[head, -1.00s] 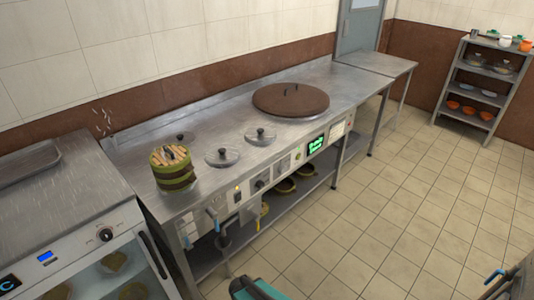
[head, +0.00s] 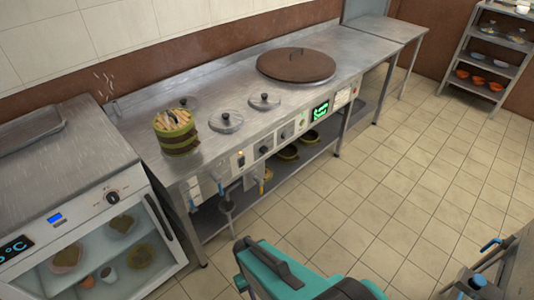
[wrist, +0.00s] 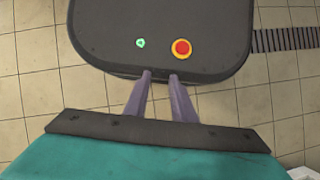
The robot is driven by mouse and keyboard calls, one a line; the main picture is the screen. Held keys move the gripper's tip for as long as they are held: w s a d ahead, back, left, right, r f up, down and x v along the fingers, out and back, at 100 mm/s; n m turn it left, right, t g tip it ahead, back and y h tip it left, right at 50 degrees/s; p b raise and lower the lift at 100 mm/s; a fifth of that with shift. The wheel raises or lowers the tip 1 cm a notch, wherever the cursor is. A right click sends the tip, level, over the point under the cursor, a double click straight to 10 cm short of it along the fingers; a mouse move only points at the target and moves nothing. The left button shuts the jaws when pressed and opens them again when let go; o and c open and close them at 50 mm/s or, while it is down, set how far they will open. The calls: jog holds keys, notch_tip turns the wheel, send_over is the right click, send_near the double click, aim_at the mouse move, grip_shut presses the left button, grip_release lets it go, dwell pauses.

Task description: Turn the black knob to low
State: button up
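Black knobs show in the head view. One black knob (head: 113,197) is on the front of the steel cabinet at the left, with small marks around it. Another black knob (head: 265,150) and a further dark knob (head: 284,133) are on the stove's front panel. Their settings are too small to read. My gripper (wrist: 160,77) shows in the wrist view with its two fingers apart and nothing between them. It points at my own dark base and is away from all the knobs. In the head view its fingers cannot be made out.
A shelf rack (head: 490,55) stands far right.

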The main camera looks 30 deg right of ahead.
jog(key=o, duration=0.3)
jog(key=shift+w+a+f, duration=0.1)
jog(key=shift+w+f, duration=0.1)
jog(key=shift+f, duration=0.05)
jog(key=shift+o, duration=1)
jog(key=w+a+f+m+t+y+b, duration=0.1)
jog(key=w+a+f+m+y+b, duration=0.1)
jog(key=w+a+m+y+b, duration=0.1)
jog(key=w+m+y+b, duration=0.1)
jog(key=w+m+b, duration=0.1)
jog(key=w, duration=0.1)
jog(key=shift+f, duration=0.25)
jog(key=w+d+r+m+t+y+b, duration=0.2)
jog(key=w+m+t+y+b, duration=0.55)
jog(key=w, duration=0.75)
jog(key=w+d+r+m+t+b, duration=0.6)
jog(key=w+d+m, duration=0.1)
jog(key=w+d, duration=0.4)
jog(key=d+r+m+t+h+b, duration=0.1)
jog(key=d+r+m+t+b, duration=0.3)
jog(key=d, duration=0.8)
jog(key=d+r+m+t+h+b, duration=0.2)
jog(key=d+r+m+t+b, duration=0.2)
jog(key=d+r+t, duration=0.3)
jog(key=d+r+m, duration=0.1)
jog(key=d+r, duration=0.1)
jog(key=d, duration=0.3)
jog(key=shift+w+d+r+t, duration=0.2)
jog(key=shift+w+r+t, duration=0.1)
jog(key=shift+w+t, duration=0.05)
